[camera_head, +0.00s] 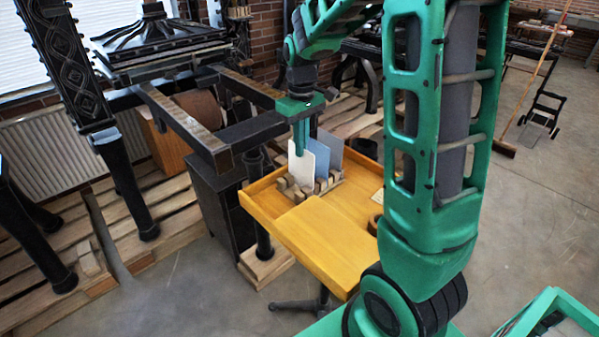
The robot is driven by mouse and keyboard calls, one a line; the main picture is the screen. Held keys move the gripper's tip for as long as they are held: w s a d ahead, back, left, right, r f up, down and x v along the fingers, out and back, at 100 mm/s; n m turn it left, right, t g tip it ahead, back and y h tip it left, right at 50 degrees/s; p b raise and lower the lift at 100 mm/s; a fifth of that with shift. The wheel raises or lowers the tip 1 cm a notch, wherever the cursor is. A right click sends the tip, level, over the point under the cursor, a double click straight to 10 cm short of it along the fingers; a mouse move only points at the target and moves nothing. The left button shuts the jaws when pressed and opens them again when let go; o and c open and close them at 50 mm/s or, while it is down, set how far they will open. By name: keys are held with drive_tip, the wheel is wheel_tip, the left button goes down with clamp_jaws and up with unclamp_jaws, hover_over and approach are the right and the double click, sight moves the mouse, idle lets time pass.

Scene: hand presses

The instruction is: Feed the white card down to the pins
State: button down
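The white card (301,168) stands upright, slightly tilted, at the wooden block rack (322,187) on the yellow wooden tray table. A blue-grey card (330,148) stands behind it to the right. My gripper (301,152) points down at the top edge of the white card, its green fingers close together and overlapping the card in the picture. Whether the fingers grip the card is too small to tell. The card's lower edge is near the wooden blocks. I cannot make out any pins.
The yellow tray table (345,262) has raised edges and a flat yellow board (312,232) at its front. A round dark roll (374,224) lies at its right, partly behind my arm. A black hand press (215,140) stands close to the left. Grey floor lies in front.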

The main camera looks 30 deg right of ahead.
drive_tip(key=shift+r, duration=4.25)
